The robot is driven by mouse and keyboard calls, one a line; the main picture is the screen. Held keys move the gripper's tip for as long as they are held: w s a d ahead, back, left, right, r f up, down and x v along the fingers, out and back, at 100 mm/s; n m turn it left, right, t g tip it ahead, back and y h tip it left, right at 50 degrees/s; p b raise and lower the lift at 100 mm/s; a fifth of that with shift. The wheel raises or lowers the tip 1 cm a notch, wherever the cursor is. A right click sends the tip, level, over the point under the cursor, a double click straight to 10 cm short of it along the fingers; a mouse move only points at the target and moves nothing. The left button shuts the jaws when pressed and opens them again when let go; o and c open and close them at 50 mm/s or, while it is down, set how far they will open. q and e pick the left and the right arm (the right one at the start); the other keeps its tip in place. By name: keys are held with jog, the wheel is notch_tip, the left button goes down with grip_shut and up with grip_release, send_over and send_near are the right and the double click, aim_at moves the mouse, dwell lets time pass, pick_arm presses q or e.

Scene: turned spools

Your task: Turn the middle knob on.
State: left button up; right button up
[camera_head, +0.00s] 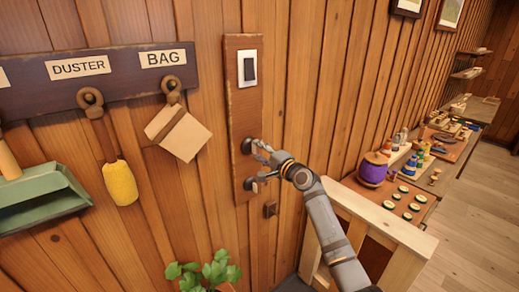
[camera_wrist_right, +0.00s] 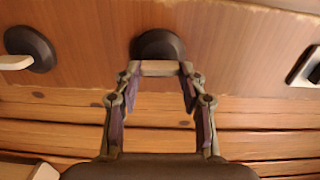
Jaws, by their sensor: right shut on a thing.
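A tall wooden board (camera_head: 244,100) on the plank wall carries a rocker switch (camera_head: 249,68) at its top and two dark round knobs below. The middle knob (camera_head: 247,146) also shows in the right wrist view (camera_wrist_right: 158,44), with a pale bar at its front. My right gripper (camera_head: 261,152) reaches it from the lower right. In the wrist view its fingertips (camera_wrist_right: 159,78) sit at both ends of that bar, shut on it. The lower knob (camera_head: 251,184) is partly behind my gripper; in the wrist view it is at left (camera_wrist_right: 30,48), its pale lever pointing left. My left gripper is out of view.
A hook rail (camera_head: 120,80) at left holds a yellow duster (camera_head: 119,182), a paper bag (camera_head: 178,132) and a green dustpan (camera_head: 42,200). A plant (camera_head: 205,272) stands below. At right is a bench with a purple spool (camera_head: 373,170) and small goods.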

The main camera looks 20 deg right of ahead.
jog(key=shift+m, duration=0.3)
dwell(0.4)
jog(key=o, duration=1.1)
jog(key=shift+o, duration=0.2)
jog(key=shift+s+d, duration=0.1)
jog(key=v, duration=1.1)
jog(key=shift+s, duration=0.4)
jog(key=shift+d, duration=0.15)
